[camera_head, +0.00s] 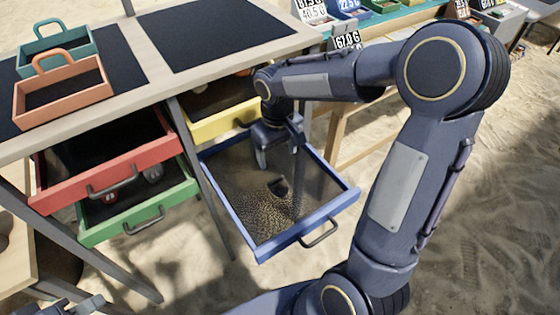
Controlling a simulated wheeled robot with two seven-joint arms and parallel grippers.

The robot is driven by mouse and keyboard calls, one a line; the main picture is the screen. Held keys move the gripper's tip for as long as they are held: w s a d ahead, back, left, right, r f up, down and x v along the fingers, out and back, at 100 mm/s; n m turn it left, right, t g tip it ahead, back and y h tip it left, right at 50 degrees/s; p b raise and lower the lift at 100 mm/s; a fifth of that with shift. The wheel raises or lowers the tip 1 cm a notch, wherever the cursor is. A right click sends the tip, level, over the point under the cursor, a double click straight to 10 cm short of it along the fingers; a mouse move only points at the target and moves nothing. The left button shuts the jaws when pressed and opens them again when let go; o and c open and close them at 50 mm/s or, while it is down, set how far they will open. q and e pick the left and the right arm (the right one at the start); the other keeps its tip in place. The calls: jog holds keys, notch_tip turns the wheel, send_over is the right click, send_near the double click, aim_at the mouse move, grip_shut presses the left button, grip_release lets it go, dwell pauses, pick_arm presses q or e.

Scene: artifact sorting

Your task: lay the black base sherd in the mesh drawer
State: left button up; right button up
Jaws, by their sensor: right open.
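The mesh drawer (334,205) has a blue frame and is pulled out under the table, with sand showing through its see-through bottom. The black base sherd (280,187), small and dark, shows inside the drawer's frame, near the middle of the mesh. My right gripper (278,158) is over the back part of the drawer, pointing down. Its fingers are apart and empty, with the sherd just in front of them and clear of them. Part of my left gripper (75,306) shows at the bottom left edge, mostly cut off.
A yellow drawer (222,122) is behind the blue one. A red drawer (110,176) and a green drawer (140,217) hang open at left. An orange tray (62,102) and a teal tray (58,50) stand on the table. Sandy ground is free at right.

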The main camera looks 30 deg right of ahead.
jog(key=s+a+r+m+t+y, duration=0.1)
jog(key=s+a+r+t+y, duration=0.1)
jog(key=s, duration=0.7)
jog(key=s+a+r+m+t+y, duration=0.1)
jog(key=s+a+r+t, duration=0.1)
jog(key=s, duration=0.7)
notch_tip(320, 180, up, 3)
jog(key=shift+s+f+m+t+y, duration=0.1)
jog(key=shift+s+m+t+y, duration=0.3)
jog(key=shift+t, duration=0.4)
notch_tip(320, 180, up, 15)
jog(key=p, duration=1.4)
jog(key=shift+f+p, duration=0.2)
jog(key=shift+p, duration=0.1)
